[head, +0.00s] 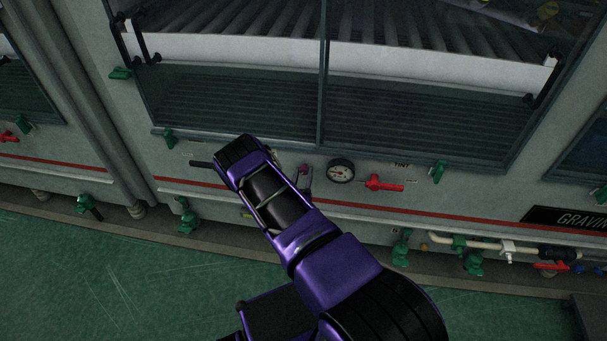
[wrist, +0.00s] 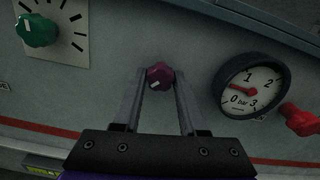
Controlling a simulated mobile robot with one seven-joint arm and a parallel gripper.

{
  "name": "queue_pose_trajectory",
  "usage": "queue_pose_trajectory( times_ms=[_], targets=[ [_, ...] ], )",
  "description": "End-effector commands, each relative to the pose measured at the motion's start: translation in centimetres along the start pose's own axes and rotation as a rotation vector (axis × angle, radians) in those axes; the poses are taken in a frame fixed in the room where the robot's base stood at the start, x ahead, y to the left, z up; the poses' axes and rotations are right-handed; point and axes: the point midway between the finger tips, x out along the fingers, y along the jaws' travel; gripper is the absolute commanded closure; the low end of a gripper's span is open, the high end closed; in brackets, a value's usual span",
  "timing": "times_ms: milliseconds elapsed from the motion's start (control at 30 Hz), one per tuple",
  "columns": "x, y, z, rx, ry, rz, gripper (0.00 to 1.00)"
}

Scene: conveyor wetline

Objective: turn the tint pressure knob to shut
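The maroon knob (wrist: 160,75) sits on the grey panel in the middle of the wrist view, with a pale mark at its lower left. It shows as a small spot in the head view (head: 304,169), partly hidden by my gripper. My gripper (wrist: 161,77) has one finger on each side of the knob, with the tips against its sides as far as I can see.
A red valve handle (head: 384,183) is right of the gauge. A green knob with a tick dial (wrist: 36,30) is left of the maroon knob. Green window latches (head: 438,172) and lower green valves (head: 401,246) stick out. The green floor (head: 130,270) in front is clear.

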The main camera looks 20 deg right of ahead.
Motion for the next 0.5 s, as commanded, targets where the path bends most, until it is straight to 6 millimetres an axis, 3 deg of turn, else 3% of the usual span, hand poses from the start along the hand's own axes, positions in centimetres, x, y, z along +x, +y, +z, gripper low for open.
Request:
queue_pose_trajectory(
  times_ms=[33,200,500],
  targets=[
    [-0.02,0.00,-0.01,0.000,0.000,0.000,0.72],
    [-0.03,0.00,-0.01,0.000,0.000,0.000,1.00],
    [-0.05,0.02,-0.02,0.018,0.000,0.000,1.00]
  ],
)
